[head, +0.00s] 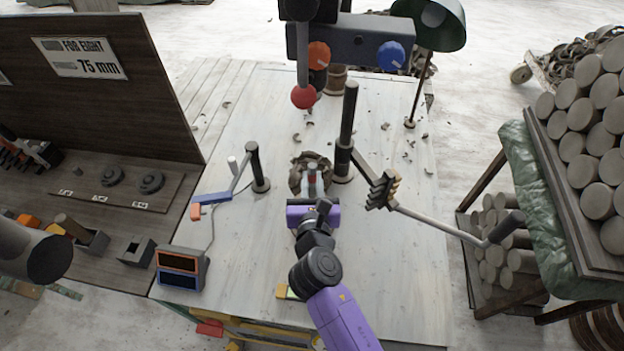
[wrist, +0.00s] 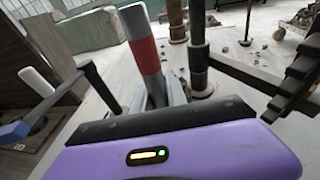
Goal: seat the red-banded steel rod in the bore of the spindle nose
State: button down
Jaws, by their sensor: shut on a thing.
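The red-banded steel rod (wrist: 144,45) stands up from between my fingers in the wrist view, pale grey with one red band, leaning slightly left in that picture. In the head view the rod (head: 312,180) is a small grey and red piece just beyond my purple gripper (head: 312,192). My gripper is shut on the rod, and its fingers (wrist: 157,98) are partly hidden behind the purple housing. The rod's lower end is hidden.
A shorter post (head: 259,168) with a blue-grey arm stands left. A red-balled lever (head: 303,97) hangs behind. The table's right front (head: 410,285) is clear.

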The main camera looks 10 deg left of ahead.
aim_at(313, 195)
jog(key=shift+f, duration=0.35)
jog(key=c, duration=1.3)
grip_release()
jog(key=shift+o, duration=0.2)
jog(key=shift+f, duration=0.1)
jog(key=shift+s, duration=0.1)
jog(key=v, duration=0.7)
jog(key=shift+s+r, duration=0.2)
jog(key=shift+s, duration=0.05)
